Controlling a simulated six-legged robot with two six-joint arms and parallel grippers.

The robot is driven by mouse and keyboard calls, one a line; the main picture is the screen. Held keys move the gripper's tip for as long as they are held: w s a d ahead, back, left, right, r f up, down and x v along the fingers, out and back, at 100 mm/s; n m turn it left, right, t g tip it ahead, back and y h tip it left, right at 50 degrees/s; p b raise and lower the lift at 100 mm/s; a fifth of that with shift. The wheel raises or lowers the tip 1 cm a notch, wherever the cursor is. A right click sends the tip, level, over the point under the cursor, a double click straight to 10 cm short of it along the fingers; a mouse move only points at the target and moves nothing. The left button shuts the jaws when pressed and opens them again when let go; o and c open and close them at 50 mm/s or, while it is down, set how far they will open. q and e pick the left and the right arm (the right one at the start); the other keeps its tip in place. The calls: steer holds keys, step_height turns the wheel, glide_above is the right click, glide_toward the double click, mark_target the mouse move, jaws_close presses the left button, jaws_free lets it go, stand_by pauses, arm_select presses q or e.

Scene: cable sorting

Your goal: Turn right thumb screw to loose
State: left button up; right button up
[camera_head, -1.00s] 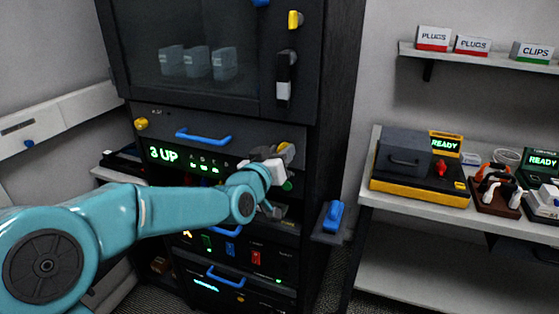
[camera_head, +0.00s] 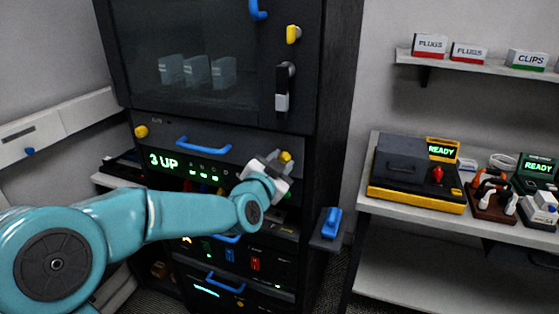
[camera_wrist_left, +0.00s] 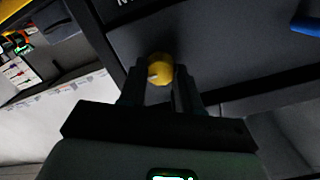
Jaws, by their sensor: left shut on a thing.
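The right thumb screw is a yellow knob (camera_head: 286,157) at the right end of the rack panel with the blue handle. In the left wrist view the yellow knob (camera_wrist_left: 160,69) sits between the two dark fingers of my left gripper (camera_wrist_left: 159,85). My left gripper (camera_head: 277,163) is shut on this knob, and its white body hides part of it in the head view. A matching yellow left thumb screw (camera_head: 141,132) is at the panel's left end. My right gripper is not in view.
A blue drawer handle (camera_head: 203,143) is on the same panel. A blue-handled lever (camera_head: 331,222) juts from the rack's right side. A bench (camera_head: 400,207) with a yellow-and-black case (camera_head: 415,185) stands at right.

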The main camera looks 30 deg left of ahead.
arm_select(q)
steer(key=shift+m, duration=0.4)
steer(key=o, duration=1.1)
steer(key=shift+c, duration=0.2)
steer(key=v, duration=1.6)
steer(key=shift+d, duration=0.2)
steer(key=shift+s+r, duration=0.1)
